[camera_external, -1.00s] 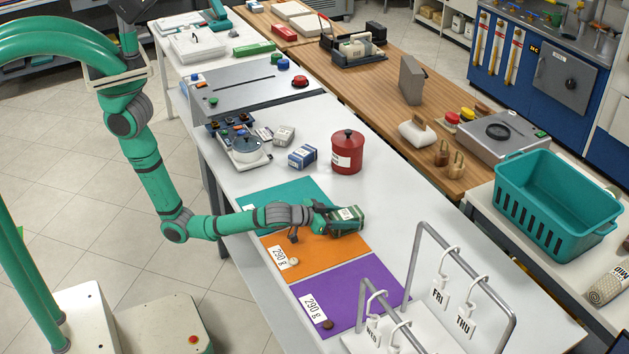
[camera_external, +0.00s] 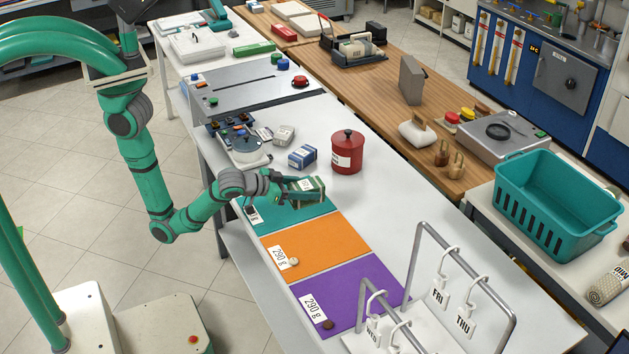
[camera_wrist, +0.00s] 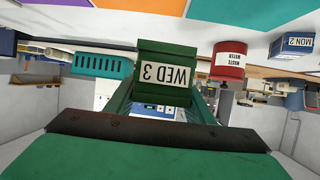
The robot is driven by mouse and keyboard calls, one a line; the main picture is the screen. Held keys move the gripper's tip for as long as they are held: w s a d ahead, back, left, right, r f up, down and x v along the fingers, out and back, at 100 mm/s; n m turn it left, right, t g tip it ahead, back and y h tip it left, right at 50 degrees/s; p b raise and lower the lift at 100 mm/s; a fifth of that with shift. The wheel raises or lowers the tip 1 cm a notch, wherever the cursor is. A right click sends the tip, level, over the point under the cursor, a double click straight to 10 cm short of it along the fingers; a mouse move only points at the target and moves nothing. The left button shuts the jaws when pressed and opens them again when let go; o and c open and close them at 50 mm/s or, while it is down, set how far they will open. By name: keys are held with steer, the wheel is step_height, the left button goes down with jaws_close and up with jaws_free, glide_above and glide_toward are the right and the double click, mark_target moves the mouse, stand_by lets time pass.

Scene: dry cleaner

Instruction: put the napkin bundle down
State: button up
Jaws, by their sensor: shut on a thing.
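The napkin bundle (camera_external: 307,189) is a green block with a pale label. In the wrist view the bundle (camera_wrist: 165,72) shows the label "WED 3", upside down. My gripper (camera_external: 296,190) is shut on it, over the teal mat (camera_external: 318,210) in the external view. I cannot tell whether the bundle touches the mat. The orange mat (camera_external: 330,243) and the purple mat (camera_external: 360,290) lie nearer the camera, each with a white "290 g" card on its left side. The gripper's fingers partly hide the bundle.
A red canister (camera_external: 347,155) and a small blue box (camera_external: 302,156) stand behind the mats. A scale (camera_external: 246,150) is to their left. The orange mat's middle is clear.

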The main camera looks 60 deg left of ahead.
steer(key=shift+s+a+r, duration=0.25)
steer(key=shift+s, duration=0.2)
steer(key=w+a+f+y, duration=0.1)
steer(key=w+a+f, duration=0.3)
steer(key=w+a, duration=1.05)
steer(key=shift+n, duration=0.4)
steer(key=shift+w+d+f, duration=0.15)
steer(key=shift+w+f, duration=0.15)
steer(key=shift+f, duration=1.05)
steer(key=shift+w+d+f, duration=0.1)
steer(key=shift+w+f, duration=0.25)
steer(key=shift+f, duration=1)
steer(key=shift+w+d+f, duration=0.15)
steer(key=shift+w+f, duration=0.15)
steer(key=shift+f, duration=1.05)
steer(key=shift+f, duration=0.4)
steer(key=o, duration=1.1)
steer(key=shift+o, duration=0.2)
